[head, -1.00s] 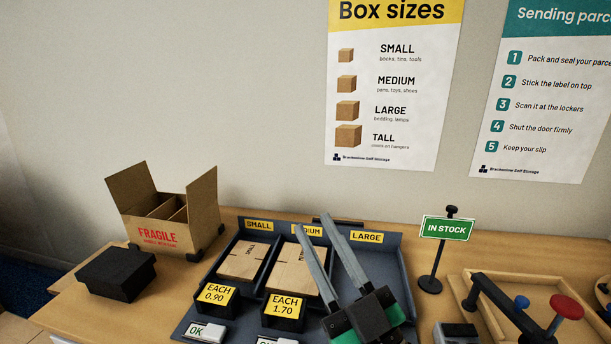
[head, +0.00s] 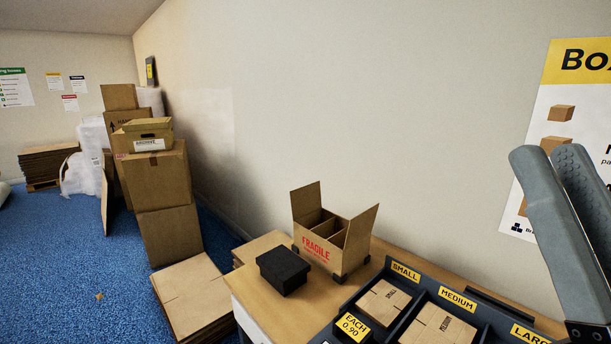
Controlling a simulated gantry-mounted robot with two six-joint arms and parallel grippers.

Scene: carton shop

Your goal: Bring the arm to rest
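My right gripper (head: 554,152) is at the right edge of the head view, its two grey fingers pointing up in front of the wall. The fingers stand apart with nothing between them. It is raised above the right part of the dark carton tray (head: 480,320), clear of the things on the bench. My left gripper is not in view.
A FRAGILE carton (head: 322,246) with raised flaps and dividers and a black box (head: 283,270) stand on the wooden bench (head: 262,308). Flat cartons lie in the tray. Stacked boxes (head: 168,235) stand on the blue floor at left. A poster (head: 560,75) hangs at right.

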